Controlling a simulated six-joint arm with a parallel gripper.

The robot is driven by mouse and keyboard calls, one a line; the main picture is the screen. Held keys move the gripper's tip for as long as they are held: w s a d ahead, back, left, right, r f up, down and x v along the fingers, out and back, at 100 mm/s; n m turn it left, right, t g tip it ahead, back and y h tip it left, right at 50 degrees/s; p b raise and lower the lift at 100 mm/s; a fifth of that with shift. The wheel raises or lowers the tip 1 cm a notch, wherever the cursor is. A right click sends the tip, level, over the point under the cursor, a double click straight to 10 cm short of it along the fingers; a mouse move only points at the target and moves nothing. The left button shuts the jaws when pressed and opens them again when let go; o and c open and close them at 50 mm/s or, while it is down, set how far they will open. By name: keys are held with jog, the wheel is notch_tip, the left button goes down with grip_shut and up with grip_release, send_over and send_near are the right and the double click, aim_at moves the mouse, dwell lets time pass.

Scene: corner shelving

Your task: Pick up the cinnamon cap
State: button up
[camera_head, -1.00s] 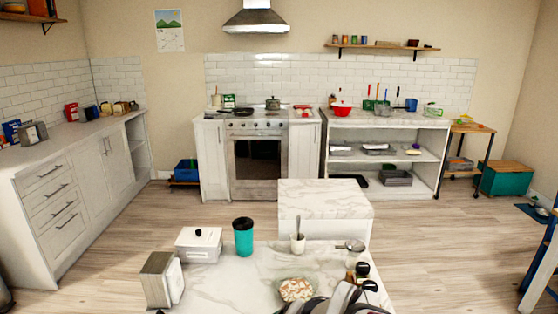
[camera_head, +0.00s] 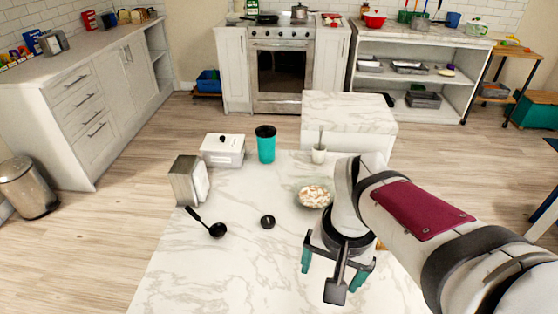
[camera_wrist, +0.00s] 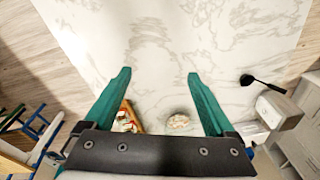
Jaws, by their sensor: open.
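A small round black cap (camera_head: 267,221) lies on the marble table (camera_head: 205,265) in the head view, between the ladle and the bowl. It looks like the cinnamon cap, but I cannot read any label. My gripper (camera_head: 331,272) is above the table, to the right of the cap and nearer the front edge. In the wrist view my gripper (camera_wrist: 158,73) has its two teal fingers apart with nothing between them. I cannot make out the cap in the wrist view.
A black ladle (camera_head: 217,230), napkin holder (camera_head: 189,182), white box (camera_head: 223,151), teal cup (camera_head: 266,145), small white cup (camera_head: 319,154) and bowl of food (camera_head: 315,194) stand around the cap. The table's front left is clear. My arm hides the table's right side.

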jog(key=w+a+f+n+t, duration=0.15)
jog(key=w+a, duration=0.25)
jog(key=w, duration=0.4)
jog(key=w+a+f+n+t, duration=0.1)
jog(key=w+a+f, duration=0.25)
jog(key=w, duration=0.45)
jog(key=n, duration=0.1)
send_near(268, 221)
jog(key=shift+t, duration=0.35)
jog(key=x, duration=0.8)
jog(key=shift+s+f, duration=0.15)
jog(key=shift+f, duration=0.1)
jog(key=shift+c, duration=0.3)
grip_shut()
jog(key=shift+r, duration=0.15)
